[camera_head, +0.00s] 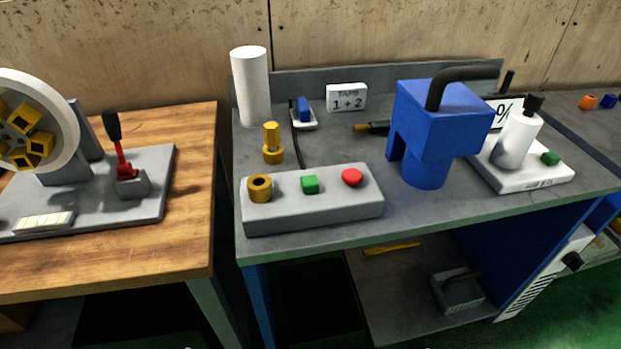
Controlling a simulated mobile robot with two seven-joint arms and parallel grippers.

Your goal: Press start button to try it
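A grey control box (330,208) lies near the front edge of the grey-topped bench. On its top, from left to right, are a yellow ring-shaped knob (260,187), a green square button (310,184) and a red round button (352,177). I see no label on these buttons. A second, smaller green button (550,158) is on a white base (520,180) at the right of the bench. No gripper shows in this view.
A blue machine (440,120) with a black handle stands right of the control box. A wooden table (190,230) with a red lever (125,170) is at left.

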